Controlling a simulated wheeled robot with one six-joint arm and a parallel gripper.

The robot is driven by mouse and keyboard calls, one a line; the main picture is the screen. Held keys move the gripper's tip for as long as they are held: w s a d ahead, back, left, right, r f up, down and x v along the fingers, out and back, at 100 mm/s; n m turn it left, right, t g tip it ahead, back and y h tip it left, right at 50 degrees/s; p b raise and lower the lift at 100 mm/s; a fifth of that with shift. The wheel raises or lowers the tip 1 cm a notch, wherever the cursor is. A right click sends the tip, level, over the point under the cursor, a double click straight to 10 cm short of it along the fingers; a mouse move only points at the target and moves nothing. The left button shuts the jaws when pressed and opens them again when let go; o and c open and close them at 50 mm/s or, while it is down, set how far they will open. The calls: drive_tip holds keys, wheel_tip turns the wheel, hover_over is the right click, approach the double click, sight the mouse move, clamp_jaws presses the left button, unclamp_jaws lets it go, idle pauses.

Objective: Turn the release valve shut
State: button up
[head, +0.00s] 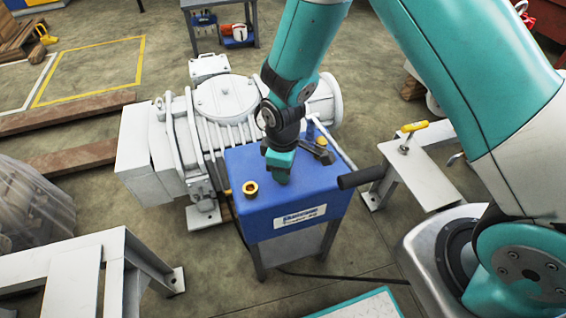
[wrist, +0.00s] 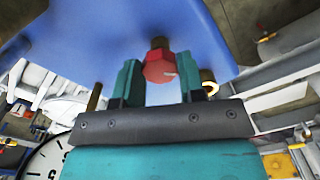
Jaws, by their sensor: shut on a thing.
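The release valve shows in the wrist view as a red hexagonal knob (wrist: 158,70) on a brass stem, set on the blue tank's face. My gripper (wrist: 162,84) has one teal finger on each side of the knob and is shut on it. A small pale mark shows on the knob. In the head view my gripper (head: 279,176) points down at the top of the blue tank (head: 295,220), and the knob is hidden behind it.
A brass fitting (head: 250,188) stands left of my gripper on the tank top. A dark cylindrical handle (head: 362,177) sticks out at the tank's right. The white pump (head: 225,100) stands behind. A dial gauge (wrist: 45,160) shows in the wrist view.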

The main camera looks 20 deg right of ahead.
drive_tip(key=m+p, duration=0.1)
drive_tip(key=m, duration=0.3)
drive_tip(key=shift+r+m, duration=0.1)
drive_tip(key=shift+m, duration=0.2)
drive_tip(key=shift+m+p, duration=0.65)
drive_tip(key=shift+m, duration=1.35)
drive_tip(key=o, duration=0.9)
drive_tip(key=shift+o, duration=0.2)
wheel_tip(320, 180, up, 17)
drive_tip(key=p, duration=0.1)
drive_tip(key=shift+p, duration=0.4)
drive_tip(key=shift+r, duration=0.15)
